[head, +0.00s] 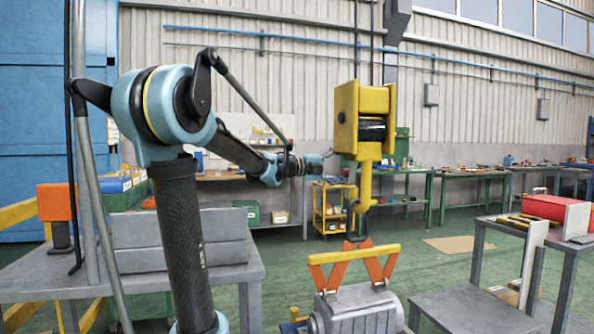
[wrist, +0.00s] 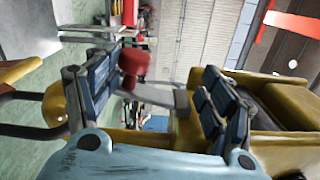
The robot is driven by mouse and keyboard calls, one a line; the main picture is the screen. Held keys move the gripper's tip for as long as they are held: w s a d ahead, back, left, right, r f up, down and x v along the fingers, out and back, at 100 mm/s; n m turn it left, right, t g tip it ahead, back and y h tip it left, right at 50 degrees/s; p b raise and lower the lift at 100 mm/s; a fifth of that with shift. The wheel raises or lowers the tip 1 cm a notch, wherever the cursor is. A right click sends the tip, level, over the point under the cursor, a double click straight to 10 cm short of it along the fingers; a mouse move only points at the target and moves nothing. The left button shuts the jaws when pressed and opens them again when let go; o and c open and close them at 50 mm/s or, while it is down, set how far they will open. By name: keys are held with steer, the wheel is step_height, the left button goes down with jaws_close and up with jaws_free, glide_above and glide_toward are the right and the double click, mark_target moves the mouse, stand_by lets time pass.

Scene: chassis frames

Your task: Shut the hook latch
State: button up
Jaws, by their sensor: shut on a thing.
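A yellow hook block (head: 345,118) hangs from above in the head view, with a yellow hook (head: 362,195) below it. In the wrist view a large yellow body, likely the block (wrist: 270,105), fills the right side. My gripper (head: 325,158) is at the left of the hook, just below the block. In the wrist view its blue-padded fingers (wrist: 158,92) stand on either side of a grey lever (wrist: 165,97) with a red knob (wrist: 133,62), probably the hook latch. My gripper is shut on this lever. The latch is too small to make out in the head view.
Orange slings (head: 348,265) with a yellow bar hang under the hook, above a grey motor (head: 358,308). A grey bench (head: 185,275) stands at the left and a grey table (head: 495,222) at the right. Green floor lies open behind the motor.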

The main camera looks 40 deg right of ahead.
steer(key=shift+o, duration=0.3)
steer(key=shift+a+r, duration=0.25)
steer(key=shift+a, duration=0.4)
steer(key=shift+w+a, duration=0.15)
steer(key=shift+a, duration=0.25)
steer(key=c, duration=0.3)
steer(key=v, duration=1.5)
steer(key=shift+w+f, duration=0.1)
stand_by(0.5)
